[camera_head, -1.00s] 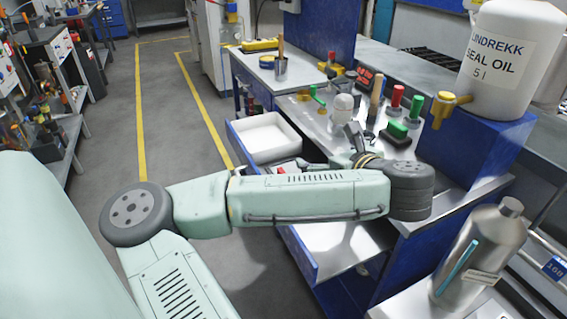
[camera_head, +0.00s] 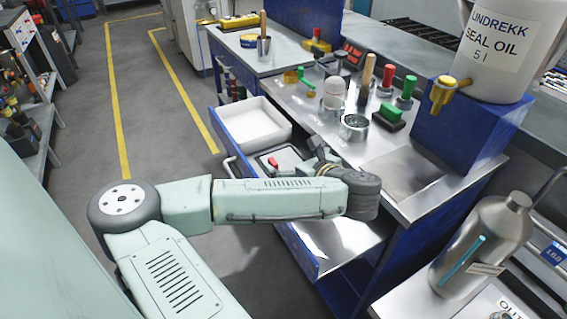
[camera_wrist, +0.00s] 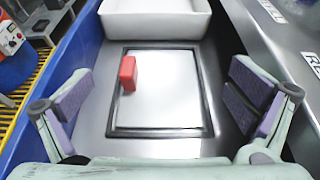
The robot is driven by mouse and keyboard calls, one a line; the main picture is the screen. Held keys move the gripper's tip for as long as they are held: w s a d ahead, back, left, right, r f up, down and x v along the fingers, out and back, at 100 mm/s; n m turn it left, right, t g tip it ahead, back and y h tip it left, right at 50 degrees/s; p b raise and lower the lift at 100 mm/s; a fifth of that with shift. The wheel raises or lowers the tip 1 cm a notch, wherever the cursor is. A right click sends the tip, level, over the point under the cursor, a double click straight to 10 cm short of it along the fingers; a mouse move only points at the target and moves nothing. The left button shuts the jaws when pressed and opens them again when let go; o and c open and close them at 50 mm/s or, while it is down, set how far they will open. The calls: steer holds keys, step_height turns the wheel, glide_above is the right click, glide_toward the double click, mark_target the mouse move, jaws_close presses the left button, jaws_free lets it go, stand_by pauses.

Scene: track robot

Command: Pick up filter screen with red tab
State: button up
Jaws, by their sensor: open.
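The filter screen (camera_wrist: 165,92) is a flat, pale rectangular panel with a dark frame, lying in an open drawer. Its red tab (camera_wrist: 128,73) stands up near its left edge in the wrist view. In the head view the screen (camera_head: 285,155) is partly hidden by my arm, with the red tab (camera_head: 272,163) showing. My gripper (camera_wrist: 158,98) is open and empty, with its padded fingers apart on either side of the screen in the wrist view. In the head view my gripper (camera_head: 318,152) is over the drawer and partly hidden by my wrist.
A white bin (camera_head: 250,141) sits in the drawer beyond the screen. The steel benchtop (camera_head: 405,178) runs along the right with stamps, a glass-like jar and a metal ring dish (camera_head: 354,127). A seal oil jug (camera_head: 492,50) and a metal bottle (camera_head: 480,248) stand further right.

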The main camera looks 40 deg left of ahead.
mark_target(283, 162)
steer(key=shift+p+x, duration=0.65)
steer(key=shift+x, duration=2.15)
steer(key=shift+f, duration=0.1)
jaws_close()
